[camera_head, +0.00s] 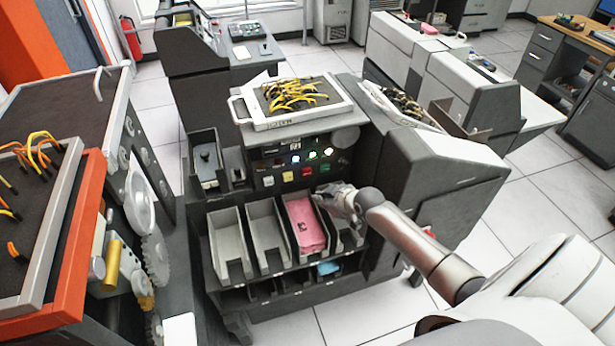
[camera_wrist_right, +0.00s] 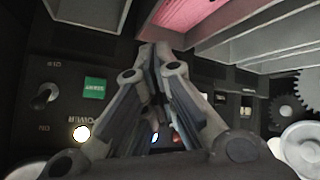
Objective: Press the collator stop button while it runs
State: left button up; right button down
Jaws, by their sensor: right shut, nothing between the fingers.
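The collator (camera_head: 350,140) stands in the middle, with a dark control panel (camera_head: 262,168) on its front. The panel has lit white, blue and green lamps and a row of coloured buttons, among them a red button (camera_head: 307,171). My right gripper (camera_head: 328,190) is shut and empty, just in front of the panel's lower right, above the card bins. In the wrist view the shut fingers (camera_wrist_right: 155,50) cover the panel's middle. A green button (camera_wrist_right: 95,88) shows beside them. The red button is not clearly visible there, and I cannot tell whether the fingertips touch anything. My left gripper is out of view.
Below the panel are several card bins (camera_head: 230,243), one holding pink cards (camera_head: 308,225). A wired plugboard (camera_head: 297,97) sits on top. A knob (camera_wrist_right: 45,95) is on the panel. An orange-framed machine (camera_head: 75,250) with gears stands at the left. Floor is clear in front.

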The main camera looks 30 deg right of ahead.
aim_at(307, 172)
jog(key=w+b, duration=0.1)
jog(key=w, duration=0.1)
jog(key=w+d+b, duration=0.1)
jog(key=w+b, duration=0.1)
jog(key=w, duration=0.1)
jog(key=shift+d+f, duration=0.1)
jog(key=shift+f, duration=0.1)
jog(key=shift+w+d+r+b, duration=0.2)
jog(key=shift+w+b, duration=0.45)
jog(key=shift+w, duration=0.2)
dwell(0.5)
